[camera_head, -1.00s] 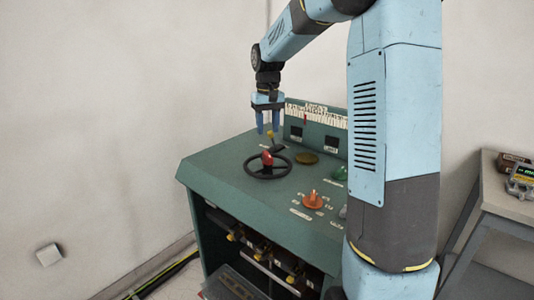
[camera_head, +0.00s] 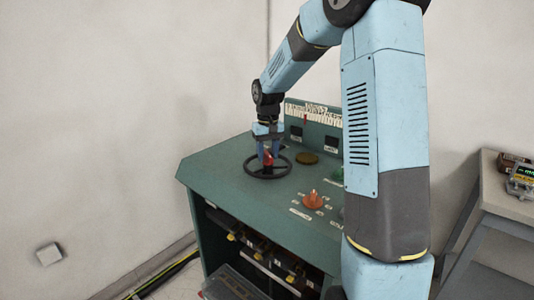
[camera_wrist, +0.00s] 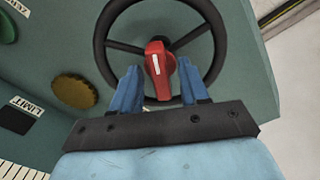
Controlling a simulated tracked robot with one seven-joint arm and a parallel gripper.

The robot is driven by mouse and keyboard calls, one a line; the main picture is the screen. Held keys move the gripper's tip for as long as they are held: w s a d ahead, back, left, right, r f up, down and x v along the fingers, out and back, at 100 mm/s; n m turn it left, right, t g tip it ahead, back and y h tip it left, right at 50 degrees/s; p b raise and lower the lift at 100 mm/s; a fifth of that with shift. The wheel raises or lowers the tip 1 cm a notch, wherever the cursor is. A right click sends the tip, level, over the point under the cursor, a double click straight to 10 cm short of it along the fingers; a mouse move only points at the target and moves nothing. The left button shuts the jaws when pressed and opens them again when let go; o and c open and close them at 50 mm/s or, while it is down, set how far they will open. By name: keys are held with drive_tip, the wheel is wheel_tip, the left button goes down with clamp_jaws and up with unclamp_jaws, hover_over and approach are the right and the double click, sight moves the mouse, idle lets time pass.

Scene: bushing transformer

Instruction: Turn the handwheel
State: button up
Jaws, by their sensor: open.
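The black handwheel (camera_head: 250,172) lies on the sloped top of the green console, with a red knob (camera_head: 267,160) at its centre. In the wrist view the wheel (camera_wrist: 101,40) shows its rim and spokes, and the red knob (camera_wrist: 158,68) has a white mark. My gripper (camera_head: 267,158) points down over the wheel's middle. In the wrist view my gripper (camera_wrist: 162,85) is open, with one blue finger on each side of the red knob. A gap shows between the fingers and the knob; I cannot tell how deep the fingertips reach.
The green console (camera_head: 215,165) also carries an orange knob (camera_head: 313,201) and a brass-coloured disc (camera_head: 307,158). Its raised back panel has small dark displays (camera_head: 331,144). A grey table (camera_head: 495,193) with small devices stands at the right. Open floor and wall lie left.

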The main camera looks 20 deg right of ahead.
clamp_jaws()
idle(0.4)
